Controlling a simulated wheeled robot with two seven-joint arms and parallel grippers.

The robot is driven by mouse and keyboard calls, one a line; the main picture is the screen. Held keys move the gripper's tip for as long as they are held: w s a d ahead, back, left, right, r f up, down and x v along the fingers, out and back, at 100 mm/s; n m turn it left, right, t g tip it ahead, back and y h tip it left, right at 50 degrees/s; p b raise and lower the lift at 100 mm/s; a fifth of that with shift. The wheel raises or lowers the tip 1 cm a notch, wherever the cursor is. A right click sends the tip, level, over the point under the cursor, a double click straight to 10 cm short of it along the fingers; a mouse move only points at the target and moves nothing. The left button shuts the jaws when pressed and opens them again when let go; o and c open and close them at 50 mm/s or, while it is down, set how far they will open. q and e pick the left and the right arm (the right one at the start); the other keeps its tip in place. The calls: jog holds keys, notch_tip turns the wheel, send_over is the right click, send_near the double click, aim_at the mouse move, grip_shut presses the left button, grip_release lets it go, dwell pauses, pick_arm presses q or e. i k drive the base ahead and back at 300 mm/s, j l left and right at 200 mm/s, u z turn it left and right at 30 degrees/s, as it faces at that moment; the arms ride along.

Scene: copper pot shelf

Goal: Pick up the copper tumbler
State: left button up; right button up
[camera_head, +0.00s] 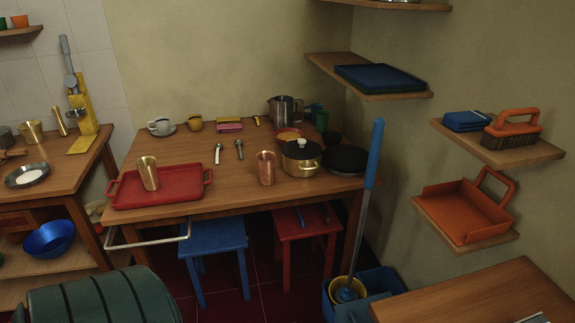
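The copper tumbler (266,168) stands upright on the wooden table (225,182), near its front edge. It is reddish, and its surface looks uneven. A brass pot (301,160) with a pale knob on its lid stands close to its right. A second, more golden tumbler (148,173) stands on the red tray (186,196) at the table's left. Neither of my grippers shows in the head view.
A blue-handled mop (374,150) rises in front of the table's right end, from a blue bucket (333,303). A dark pan (345,159) lies right of the pot. A rail (147,244) juts out at front left. Blue (213,236) and red (305,226) stools stand below.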

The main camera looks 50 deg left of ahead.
aim_at(267, 169)
jog(key=k+j+z, duration=0.15)
jog(key=j, duration=0.2)
jog(key=k+j+z, duration=0.2)
jog(key=j+z, duration=0.15)
jog(key=j, duration=0.25)
jog(key=k+j, duration=0.25)
jog(key=j, duration=0.2)
jog(key=k+j+z, duration=0.1)
jog(key=k+j, duration=0.15)
jog(key=j, duration=0.15)
jog(key=k+j, duration=0.25)
jog(key=j, duration=0.2)
jog(key=k+j+z, duration=0.1)
jog(key=k+j, duration=0.15)
jog(key=j, duration=0.15)
